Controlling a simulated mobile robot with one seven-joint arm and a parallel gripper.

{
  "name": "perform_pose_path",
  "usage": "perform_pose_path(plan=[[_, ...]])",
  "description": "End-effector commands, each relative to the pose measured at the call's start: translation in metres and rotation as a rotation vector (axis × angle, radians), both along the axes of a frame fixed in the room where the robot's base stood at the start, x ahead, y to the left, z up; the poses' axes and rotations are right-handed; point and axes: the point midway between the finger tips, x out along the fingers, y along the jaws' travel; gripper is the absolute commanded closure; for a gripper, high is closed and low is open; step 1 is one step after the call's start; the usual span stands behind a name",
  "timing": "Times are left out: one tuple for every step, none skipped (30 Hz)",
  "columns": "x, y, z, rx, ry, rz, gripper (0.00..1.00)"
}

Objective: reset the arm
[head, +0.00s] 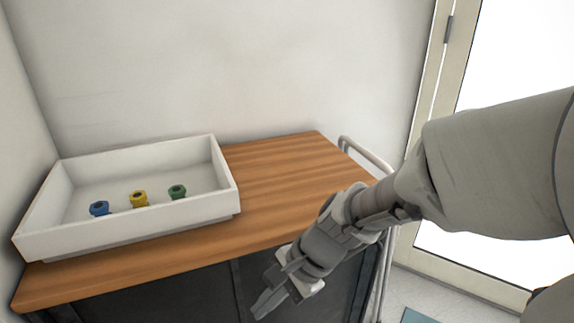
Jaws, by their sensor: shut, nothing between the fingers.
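My arm reaches in from the right side of the head view. My gripper (266,304) is at its lower end, pointing down and to the left. It is shut and empty. It hangs in front of the cabinet's dark front, lower in the picture than the wooden top's front edge. It appears apart from the tray and the things in it.
A white tray (140,229) stands on the wooden top (285,175) at the left. It holds a blue fitting (99,208), a yellow one (139,199) and a green one (177,192). The top's right part is clear. A rail (365,153) and a bright glazed door (500,60) are at right.

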Motion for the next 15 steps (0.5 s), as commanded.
perform_pose_path(plan=[[-0.002,-0.011,0.01,-0.036,-0.07,0.052,1.0],[-0.003,-0.018,0.015,-0.062,-0.11,0.087,1.0],[-0.004,-0.028,0.021,-0.095,-0.162,0.132,1.0],[-0.005,-0.035,0.026,-0.121,-0.199,0.166,1.0],[-0.007,-0.042,0.031,-0.148,-0.235,0.199,1.0],[-0.009,-0.052,0.038,-0.183,-0.283,0.241,1.0],[-0.01,-0.059,0.043,-0.211,-0.318,0.274,1.0],[-0.012,-0.067,0.048,-0.24,-0.351,0.304,1.0],[-0.014,-0.077,0.055,-0.279,-0.393,0.346,1.0],[-0.016,-0.085,0.06,-0.309,-0.425,0.377,1.0],[-0.018,-0.092,0.065,-0.339,-0.456,0.407,1.0],[-0.021,-0.102,0.072,-0.38,-0.495,0.445,1.0],[-0.023,-0.109,0.077,-0.409,-0.522,0.472,1.0],[-0.025,-0.116,0.081,-0.44,-0.548,0.5,1.0],[-0.028,-0.126,0.087,-0.479,-0.58,0.534,1.0]])
